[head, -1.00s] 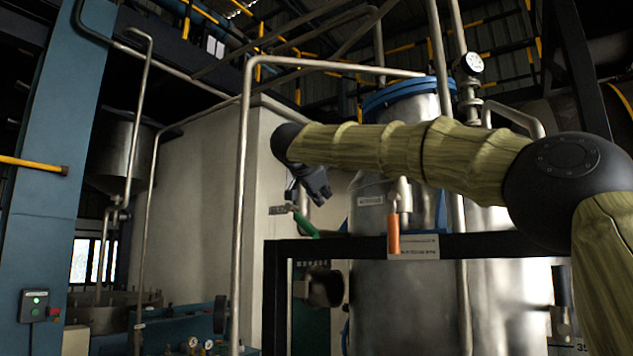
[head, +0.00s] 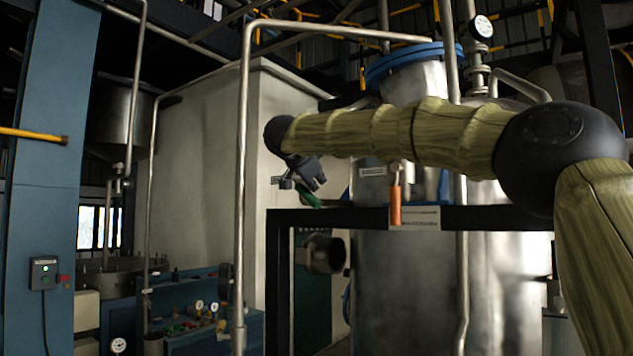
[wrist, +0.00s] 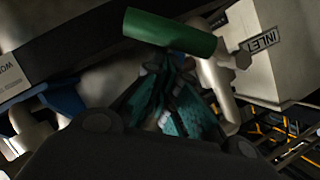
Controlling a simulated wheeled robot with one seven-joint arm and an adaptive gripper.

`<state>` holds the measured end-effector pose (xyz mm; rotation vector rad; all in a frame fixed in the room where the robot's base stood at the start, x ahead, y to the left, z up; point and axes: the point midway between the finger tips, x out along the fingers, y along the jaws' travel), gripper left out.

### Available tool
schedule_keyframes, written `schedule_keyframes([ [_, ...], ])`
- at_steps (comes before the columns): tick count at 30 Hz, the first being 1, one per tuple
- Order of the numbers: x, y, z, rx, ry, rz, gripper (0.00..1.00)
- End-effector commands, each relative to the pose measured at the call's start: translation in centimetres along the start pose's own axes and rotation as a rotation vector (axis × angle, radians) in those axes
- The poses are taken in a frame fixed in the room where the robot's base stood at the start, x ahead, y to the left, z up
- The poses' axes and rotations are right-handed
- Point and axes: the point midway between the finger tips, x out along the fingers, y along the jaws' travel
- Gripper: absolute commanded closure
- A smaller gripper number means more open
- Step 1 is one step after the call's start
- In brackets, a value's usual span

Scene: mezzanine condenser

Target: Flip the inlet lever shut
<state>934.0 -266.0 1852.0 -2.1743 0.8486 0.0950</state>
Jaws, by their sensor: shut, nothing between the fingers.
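The inlet lever has a green grip (head: 309,197). In the head view it slants down to the right, partly hidden behind my gripper. In the wrist view the green grip (wrist: 170,32) lies across the top, beside a pale metal pipe fitting. My gripper (wrist: 172,62) is shut and empty, its dark teal fingers meeting just below the grip. They look very close to it; I cannot tell if they touch. In the head view my gripper (head: 306,177) is at the lever's upper end. An INLET tag (wrist: 262,40) is to the right of the grip.
A steel vessel (head: 405,290) stands behind. A vertical pipe (head: 241,200) rises to the left of the lever.

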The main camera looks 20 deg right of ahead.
Motion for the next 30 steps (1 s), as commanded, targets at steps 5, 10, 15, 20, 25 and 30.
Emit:
schedule_keyframes([
  [5,0.2,0.3,0.4,0.035,0.000,-0.017,1.00],
  [10,0.2,0.3,0.5,0.081,-0.001,-0.039,1.00],
  [15,0.2,0.3,0.7,0.110,-0.002,-0.053,1.00],
  [20,0.3,0.4,0.9,0.141,-0.002,-0.069,1.00],
  [25,0.4,0.5,1.3,0.184,-0.004,-0.091,1.00],
  [30,0.5,0.6,2.2,0.251,-0.006,-0.125,1.00],
])
